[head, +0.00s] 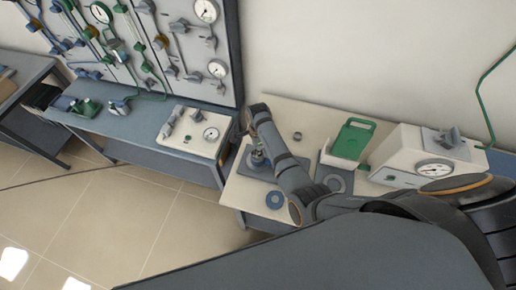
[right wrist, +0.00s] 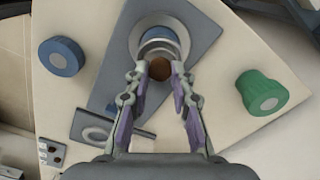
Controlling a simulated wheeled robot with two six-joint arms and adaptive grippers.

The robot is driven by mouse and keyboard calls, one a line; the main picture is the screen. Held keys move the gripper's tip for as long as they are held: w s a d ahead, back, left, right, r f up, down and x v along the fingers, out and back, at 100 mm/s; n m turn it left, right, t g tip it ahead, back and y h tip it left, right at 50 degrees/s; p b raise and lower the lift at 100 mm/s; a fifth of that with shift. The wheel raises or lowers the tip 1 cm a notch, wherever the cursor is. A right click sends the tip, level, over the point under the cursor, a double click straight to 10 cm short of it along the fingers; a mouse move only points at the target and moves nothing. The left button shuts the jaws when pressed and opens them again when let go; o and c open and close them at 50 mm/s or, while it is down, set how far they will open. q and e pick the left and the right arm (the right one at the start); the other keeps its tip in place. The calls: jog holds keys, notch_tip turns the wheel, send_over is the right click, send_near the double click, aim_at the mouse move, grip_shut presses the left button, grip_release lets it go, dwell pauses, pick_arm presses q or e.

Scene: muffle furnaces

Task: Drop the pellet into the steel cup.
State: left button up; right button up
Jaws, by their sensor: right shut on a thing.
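My right gripper (right wrist: 160,72) is shut on a small round brown pellet (right wrist: 159,69), held between its fingertips. A round steel cup (right wrist: 158,37) stands on a blue-grey plate (right wrist: 193,31) just beyond the fingertips in the right wrist view. The pellet overlaps the near side of the cup in that view; the height between them cannot be told. In the head view my right arm reaches in from the right, with its gripper (head: 258,158) low over the bench, small and partly hidden by the arm. My left gripper does not show.
A blue round piece (right wrist: 62,56) and a green knob-like piece (right wrist: 262,92) stand either side of the plate. A flat grey plate with a ring (right wrist: 97,132) lies nearer. In the head view, a white furnace unit with a gauge (head: 400,160) and a green-topped item (head: 352,138) stand right.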

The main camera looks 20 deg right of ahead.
jog(key=o, duration=0.8)
jog(key=shift+r, duration=0.15)
notch_tip(320, 180, up, 7)
jog(key=shift+r, duration=0.15)
jog(key=shift+s, duration=0.1)
dwell(0.4)
